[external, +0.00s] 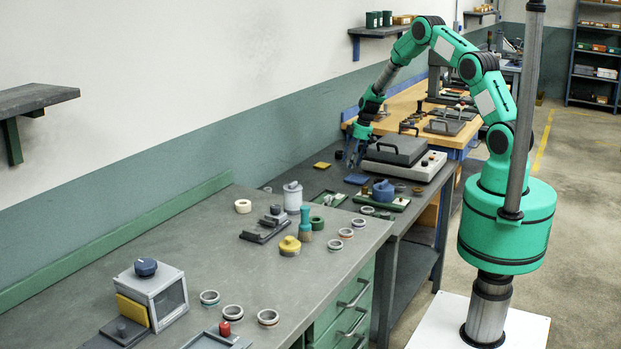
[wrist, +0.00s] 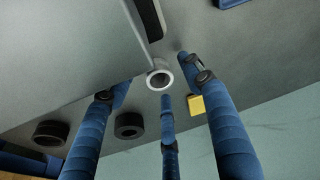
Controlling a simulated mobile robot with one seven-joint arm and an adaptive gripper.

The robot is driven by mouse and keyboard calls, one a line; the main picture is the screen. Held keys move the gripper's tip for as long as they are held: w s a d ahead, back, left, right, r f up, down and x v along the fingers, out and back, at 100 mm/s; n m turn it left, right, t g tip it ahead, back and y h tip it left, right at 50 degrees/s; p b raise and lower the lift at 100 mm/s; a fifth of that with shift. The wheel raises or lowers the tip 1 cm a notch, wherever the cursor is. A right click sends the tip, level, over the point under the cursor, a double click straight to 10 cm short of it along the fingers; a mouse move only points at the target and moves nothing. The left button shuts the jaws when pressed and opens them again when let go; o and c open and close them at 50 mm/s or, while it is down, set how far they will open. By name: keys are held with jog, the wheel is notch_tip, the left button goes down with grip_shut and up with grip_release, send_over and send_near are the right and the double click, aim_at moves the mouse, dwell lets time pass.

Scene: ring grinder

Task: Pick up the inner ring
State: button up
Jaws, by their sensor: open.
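A small light grey ring (wrist: 158,79) lies on the grey bench in the wrist view, between the fingertips in the picture. It appears to be the inner ring, though the frames do not confirm this. My gripper (wrist: 154,73) is open, with blue fingers spread around the ring in the picture and nothing held. Whether the fingers touch the ring cannot be told. In the external view my gripper (external: 352,160) points down at the far bench, left of the grey lidded machine (external: 407,159). The ring cannot be made out there.
Two dark rings, one at left (wrist: 50,132) and one nearer the middle (wrist: 129,125), lie close by in the wrist view. A yellow block (wrist: 196,105) is to the right. A blue pad (external: 357,179) and green tray (external: 381,199) lie on the bench nearby.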

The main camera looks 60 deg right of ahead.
dwell(0.4)
jog(key=c, duration=1.2)
jog(key=shift+c, duration=0.2)
jog(key=shift+r, duration=0.15)
notch_tip(320, 180, up, 10)
jog(key=p, duration=0.1)
